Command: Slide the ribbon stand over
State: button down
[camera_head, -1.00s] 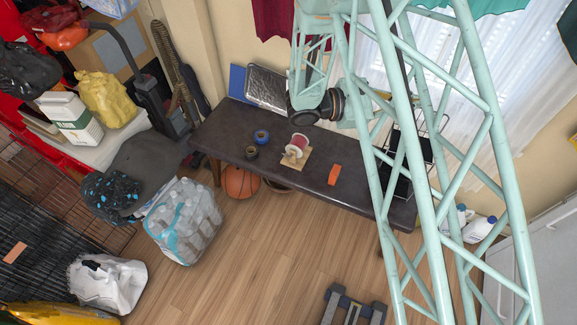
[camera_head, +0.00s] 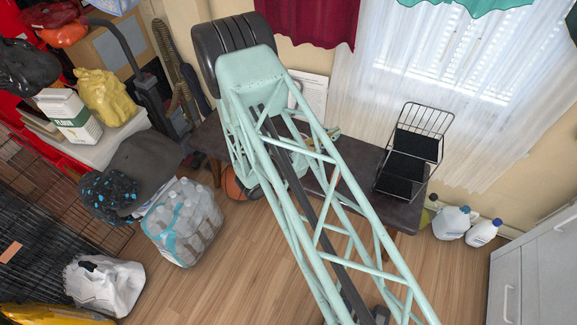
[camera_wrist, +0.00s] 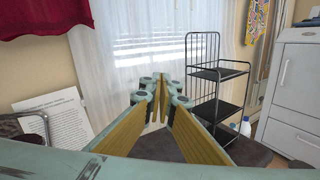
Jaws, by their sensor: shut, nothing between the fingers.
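The ribbon stand does not show in either current view; in the head view my arm covers the middle of the dark table (camera_head: 365,215), where it stood earlier. The dark tabletop (camera_wrist: 165,147) also shows below the fingers in the wrist view. My gripper (camera_wrist: 163,88) points forward over the table, its two yellow-faced fingers shut together at the tips with nothing between them. In the head view the gripper is mostly hidden behind my arm.
A black wire shelf rack (camera_head: 408,165) stands at the table's right end, also right of my fingers in the wrist view (camera_wrist: 217,75). A printed sheet (camera_head: 310,95) is against the back wall. White jugs (camera_head: 452,222) and a grey cabinet (camera_head: 535,265) are farther right.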

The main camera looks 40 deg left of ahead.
jog(key=s+a+f+n+y+b, duration=0.1)
jog(key=s+a+f+n+y, duration=0.3)
jog(key=s+f, duration=0.5)
jog(key=s+a+f+n+y+b, duration=0.2)
jog(key=s+a+f, duration=0.6)
jog(key=f, duration=0.9)
jog(key=s+n+y, duration=0.1)
jog(key=n+y, duration=0.1)
jog(key=y, duration=0.1)
jog(key=shift+s+y, duration=0.35)
jog(key=shift+y, duration=0.05)
jog(key=shift+w+f, duration=0.1)
jog(key=shift+w, duration=0.05)
jog(key=shift+b+x, duration=1.4)
jog(key=shift+x, duration=5.5)
jog(key=shift+f, duration=0.2)
